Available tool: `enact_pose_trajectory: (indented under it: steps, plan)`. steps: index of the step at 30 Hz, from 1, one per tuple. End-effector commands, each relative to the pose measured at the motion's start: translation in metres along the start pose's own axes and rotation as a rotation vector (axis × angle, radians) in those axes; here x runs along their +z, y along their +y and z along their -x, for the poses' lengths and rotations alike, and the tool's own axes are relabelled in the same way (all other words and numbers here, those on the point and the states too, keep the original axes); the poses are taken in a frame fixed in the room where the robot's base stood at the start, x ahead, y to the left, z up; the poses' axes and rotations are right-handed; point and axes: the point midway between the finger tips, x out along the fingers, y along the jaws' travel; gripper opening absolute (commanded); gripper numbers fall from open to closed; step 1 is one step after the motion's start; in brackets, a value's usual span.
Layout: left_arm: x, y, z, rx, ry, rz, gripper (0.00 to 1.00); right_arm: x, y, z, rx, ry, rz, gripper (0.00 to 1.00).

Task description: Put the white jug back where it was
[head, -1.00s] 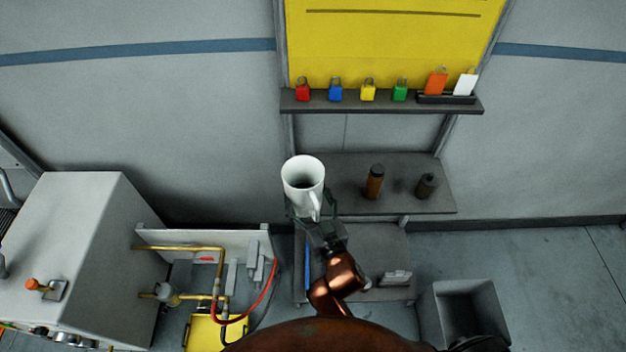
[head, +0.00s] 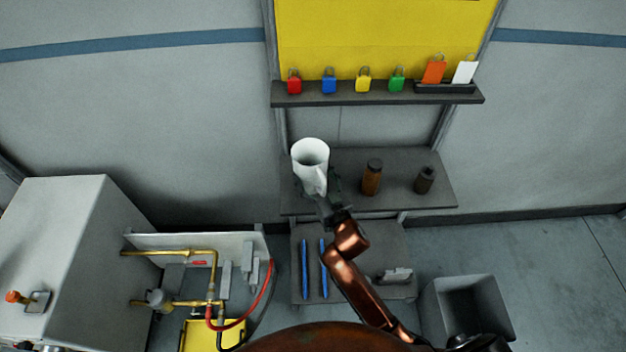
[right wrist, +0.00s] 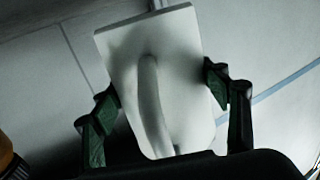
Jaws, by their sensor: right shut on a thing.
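The white jug (head: 311,160) is upright in the head view, in front of the left part of the grey middle shelf (head: 400,197). My right gripper (head: 318,188) is shut on it from the near side. In the right wrist view the jug (right wrist: 185,75) fills the middle, its handle facing the camera, with the gripper's fingers (right wrist: 165,105) on both sides of it. I cannot tell whether the jug's base touches the shelf or is held above it. My left gripper is not in view.
On the same shelf, right of the jug, stand a brown bottle (head: 372,178) and a dark bottle (head: 424,180). Above is a shelf (head: 380,98) with several padlocks and tags. A grey bin (head: 432,310) stands at lower right.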

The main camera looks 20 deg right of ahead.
Motion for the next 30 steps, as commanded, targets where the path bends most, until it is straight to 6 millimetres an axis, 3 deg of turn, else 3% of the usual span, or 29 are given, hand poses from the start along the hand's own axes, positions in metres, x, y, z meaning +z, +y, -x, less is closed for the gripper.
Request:
enact_pose_trajectory:
  steps: [8, 20, 21, 27, 30]
  plan:
    - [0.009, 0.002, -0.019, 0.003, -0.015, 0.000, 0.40, 0.038, 0.004, -0.006, 0.000, -0.002, 0.000, 0.20]
    - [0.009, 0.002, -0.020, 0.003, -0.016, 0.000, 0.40, 0.040, 0.004, -0.005, -0.001, 0.002, -0.001, 0.20]
    - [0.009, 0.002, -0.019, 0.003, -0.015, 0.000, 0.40, 0.041, 0.004, -0.005, 0.000, -0.001, -0.001, 0.71]
    - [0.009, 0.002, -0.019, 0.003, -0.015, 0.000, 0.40, 0.041, 0.004, -0.005, 0.000, -0.001, 0.000, 0.85]
    - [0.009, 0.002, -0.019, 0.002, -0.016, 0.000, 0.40, 0.041, 0.004, -0.005, 0.000, -0.001, 0.000, 0.86]
